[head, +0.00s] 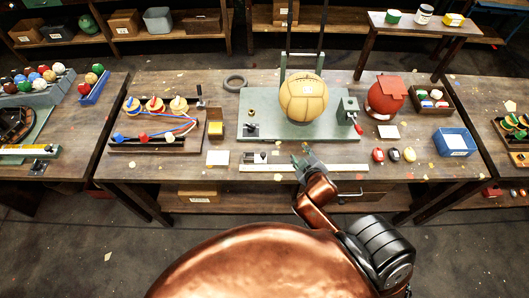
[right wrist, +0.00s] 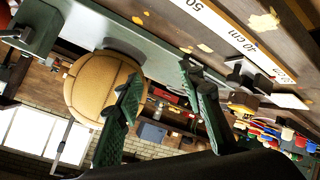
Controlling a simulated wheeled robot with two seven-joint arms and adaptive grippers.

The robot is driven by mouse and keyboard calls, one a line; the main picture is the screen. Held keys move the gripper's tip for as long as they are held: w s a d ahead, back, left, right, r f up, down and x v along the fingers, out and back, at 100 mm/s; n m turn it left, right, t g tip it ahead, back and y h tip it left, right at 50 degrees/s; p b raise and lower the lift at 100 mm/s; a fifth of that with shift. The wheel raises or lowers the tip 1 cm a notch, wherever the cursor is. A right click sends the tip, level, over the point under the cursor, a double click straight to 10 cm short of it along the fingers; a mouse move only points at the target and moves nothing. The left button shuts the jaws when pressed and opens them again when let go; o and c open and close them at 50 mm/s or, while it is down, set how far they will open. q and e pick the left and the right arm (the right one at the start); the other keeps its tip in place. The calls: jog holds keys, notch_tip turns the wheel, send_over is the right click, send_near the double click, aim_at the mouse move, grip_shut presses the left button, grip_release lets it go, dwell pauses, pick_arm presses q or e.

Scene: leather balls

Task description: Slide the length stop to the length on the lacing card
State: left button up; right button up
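The white ruler strip (head: 320,168) runs along the front of the bench; the right wrist view shows its printed marks "50" and "40 cm" (right wrist: 232,40). A small dark block, apparently the length stop (head: 256,157), sits at the ruler's left part; it also shows in the right wrist view (right wrist: 245,78). A pale card (head: 218,158) lies left of it, perhaps the lacing card; its writing is unreadable. My right gripper (head: 304,154) is open and empty above the ruler, right of the stop and apart from it. Its two green-padded fingers (right wrist: 160,72) stand apart. My left gripper is not in view.
A tan ball (head: 303,97) stands on the grey-green plate (head: 262,105) behind my right gripper. A lace rack (head: 150,145) is at left.

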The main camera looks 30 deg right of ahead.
jog(key=w+a+r+n+t+y, duration=0.2)
jog(key=w+a+r+n+t, duration=0.3)
jog(key=r, duration=0.4)
jog(key=w+a+r+n+t+y, duration=0.25)
jog(key=w+r+n, duration=0.3)
jog(key=r, duration=0.35)
jog(key=a+r+n+g+y, duration=0.1)
jog(key=a+r+n+y, duration=0.1)
jog(key=a+n+y, duration=0.5)
jog(key=a+r+n+g+y, duration=0.25)
jog(key=a+n+y, duration=0.25)
jog(key=a+n, duration=0.4)
jog(key=n+g+h, duration=1)
jog(key=n+g, duration=0.1)
jog(key=n, duration=0.2)
send_near(263, 154)
jog(key=f, duration=0.2)
jog(key=shift+y, duration=0.35)
jog(key=x, duration=0.6)
jog(key=shift+w+d+f+p, duration=0.1)
jog(key=shift+w+f+p, duration=0.2)
jog(key=shift+w+p, duration=0.15)
